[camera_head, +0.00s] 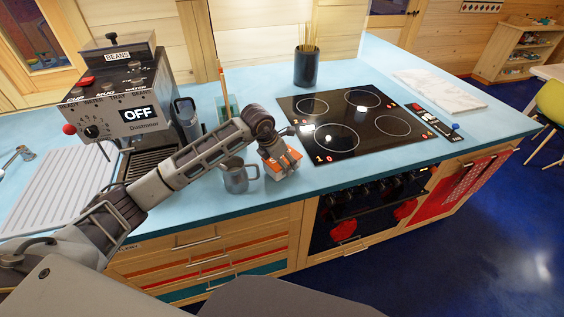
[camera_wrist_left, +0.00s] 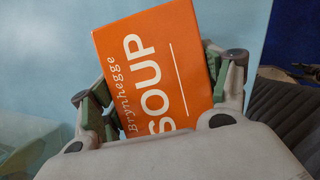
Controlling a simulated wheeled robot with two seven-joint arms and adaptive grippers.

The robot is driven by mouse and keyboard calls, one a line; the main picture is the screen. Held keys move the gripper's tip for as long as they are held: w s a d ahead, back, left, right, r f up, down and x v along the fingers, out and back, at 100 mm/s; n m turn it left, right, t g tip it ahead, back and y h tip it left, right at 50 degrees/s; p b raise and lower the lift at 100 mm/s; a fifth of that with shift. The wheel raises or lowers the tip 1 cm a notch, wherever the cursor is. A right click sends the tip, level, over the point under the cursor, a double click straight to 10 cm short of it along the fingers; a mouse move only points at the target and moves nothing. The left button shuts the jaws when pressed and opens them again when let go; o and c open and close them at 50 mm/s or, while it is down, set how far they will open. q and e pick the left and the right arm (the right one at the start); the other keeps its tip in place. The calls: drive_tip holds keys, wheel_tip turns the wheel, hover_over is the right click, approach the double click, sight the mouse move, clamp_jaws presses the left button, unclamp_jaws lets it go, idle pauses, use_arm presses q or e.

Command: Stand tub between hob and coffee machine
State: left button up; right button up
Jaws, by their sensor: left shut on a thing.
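An orange tub (camera_head: 273,171) with white lettering is in my left gripper (camera_head: 281,163), low over the blue worktop or on it; I cannot tell if it touches. In the left wrist view the tub (camera_wrist_left: 155,65) reads "Brynhegge SOUP", tilted in the picture, with the fingers of the left gripper (camera_wrist_left: 160,90) on both sides. The black hob (camera_head: 350,137) is just to the right of the tub. The coffee machine (camera_head: 125,112), marked "OFF", stands farther left. My left forearm crosses between them. My right gripper is not in view.
A steel mug (camera_head: 235,180) stands close left of the tub. A dark utensil pot (camera_head: 306,68) stands behind the hob. A white ribbed mat (camera_head: 60,185) lies at left, a pale board (camera_head: 440,90) at right.

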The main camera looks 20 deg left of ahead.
use_arm(q)
drive_tip(key=shift+f, duration=0.25)
drive_tip(key=shift+f, duration=0.15)
drive_tip(key=o, duration=1.4)
drive_tip(key=shift+o, duration=0.2)
drive_tip(key=b+v, duration=0.1)
drive_tip(key=v, duration=1)
drive_tip(key=shift+s+a+r, duration=0.15)
drive_tip(key=shift+s+r, duration=0.1)
drive_tip(key=shift+r, duration=0.35)
drive_tip(key=shift+f, duration=0.1)
